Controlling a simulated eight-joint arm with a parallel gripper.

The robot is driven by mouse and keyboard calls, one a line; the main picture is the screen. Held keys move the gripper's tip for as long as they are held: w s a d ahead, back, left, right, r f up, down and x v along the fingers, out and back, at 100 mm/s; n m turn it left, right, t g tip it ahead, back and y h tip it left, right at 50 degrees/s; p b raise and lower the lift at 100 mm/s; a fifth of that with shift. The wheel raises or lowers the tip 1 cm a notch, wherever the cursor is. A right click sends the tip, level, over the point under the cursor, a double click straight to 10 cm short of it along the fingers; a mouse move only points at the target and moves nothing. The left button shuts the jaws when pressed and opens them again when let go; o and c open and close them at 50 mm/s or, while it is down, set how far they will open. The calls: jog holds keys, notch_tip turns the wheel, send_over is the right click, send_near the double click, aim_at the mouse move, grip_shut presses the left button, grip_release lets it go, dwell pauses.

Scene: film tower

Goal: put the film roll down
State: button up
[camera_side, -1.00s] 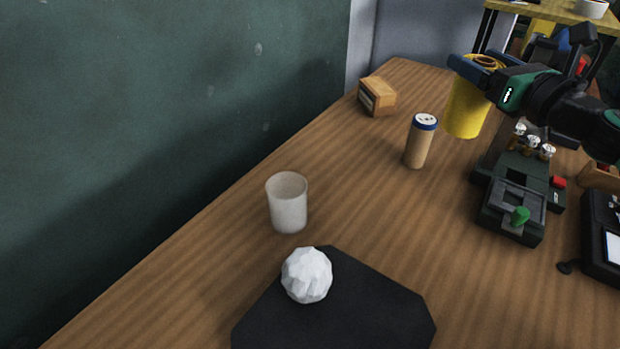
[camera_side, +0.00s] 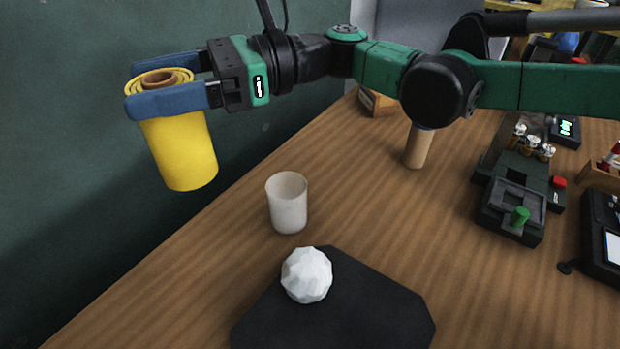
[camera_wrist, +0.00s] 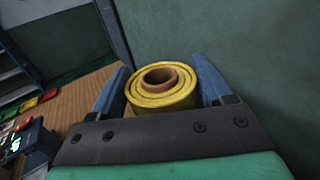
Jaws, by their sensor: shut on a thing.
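My gripper (camera_side: 170,83) is shut on the yellow film roll (camera_side: 183,152), with one blue finger on each side near its top. The roll has a brown core and hangs slightly tilted in the air at the left of the side view, in front of the green wall. No surface touches its lower end there. In the wrist view the film roll (camera_wrist: 160,88) sits between the two fingers (camera_wrist: 160,92), seen from above at its coiled end.
A frosted cup (camera_side: 288,206) stands on the wooden table (camera_side: 385,235). A white faceted ball (camera_side: 307,275) rests on a black mat (camera_side: 370,310). A dark device (camera_side: 513,195) stands at right.

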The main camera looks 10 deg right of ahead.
notch_tip(320, 180, down, 18)
jog(key=shift+r, duration=0.2)
jog(key=shift+f, duration=0.3)
jog(key=shift+f, duration=0.25)
jog(key=o, duration=1.4)
jog(key=shift+r, duration=0.1)
